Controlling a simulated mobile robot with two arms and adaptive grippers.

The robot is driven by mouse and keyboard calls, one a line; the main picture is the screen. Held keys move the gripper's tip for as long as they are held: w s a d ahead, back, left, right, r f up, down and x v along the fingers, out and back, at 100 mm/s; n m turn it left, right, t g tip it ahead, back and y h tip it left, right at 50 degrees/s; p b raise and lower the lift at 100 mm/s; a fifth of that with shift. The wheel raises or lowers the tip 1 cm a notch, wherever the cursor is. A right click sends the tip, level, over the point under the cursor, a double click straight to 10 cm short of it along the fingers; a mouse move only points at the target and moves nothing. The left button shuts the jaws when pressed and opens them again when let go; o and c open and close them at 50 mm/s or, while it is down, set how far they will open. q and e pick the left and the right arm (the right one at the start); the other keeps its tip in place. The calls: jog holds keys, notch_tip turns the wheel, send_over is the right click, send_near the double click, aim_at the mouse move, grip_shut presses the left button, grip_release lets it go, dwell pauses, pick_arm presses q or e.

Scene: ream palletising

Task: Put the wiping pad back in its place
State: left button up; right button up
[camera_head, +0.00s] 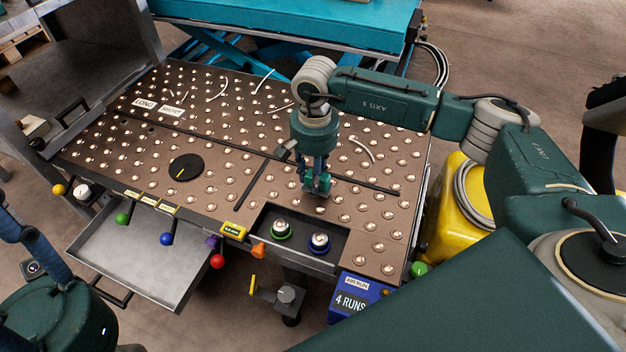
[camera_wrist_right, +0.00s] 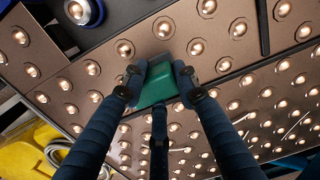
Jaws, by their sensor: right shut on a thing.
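The wiping pad, a green block (camera_wrist_right: 158,83), sits between the fingertips of my right gripper (camera_wrist_right: 160,76) in the right wrist view. In the head view my right gripper (camera_head: 317,184) points down over the front middle of the stud-covered table (camera_head: 225,158), just behind the dark recess. The pad (camera_head: 323,184) is small there and partly covered by the fingers. I cannot tell whether it touches the table. A part of my left arm shows at the lower left edge; its fingertips cannot be made out. The pad's own place cannot be identified for certain.
The recess (camera_head: 335,255) holds a green-ringed cup (camera_head: 281,229) and a blue-ringed cup (camera_head: 319,243). An open, empty metal drawer (camera_head: 140,255) juts out at front left. A black dial (camera_head: 185,168) and loose white strips lie on the table. A yellow container (camera_head: 455,215) stands right.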

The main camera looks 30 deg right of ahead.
jog(key=shift+f, duration=0.55)
jog(key=shift+f, duration=0.15)
jog(key=o, duration=1.1)
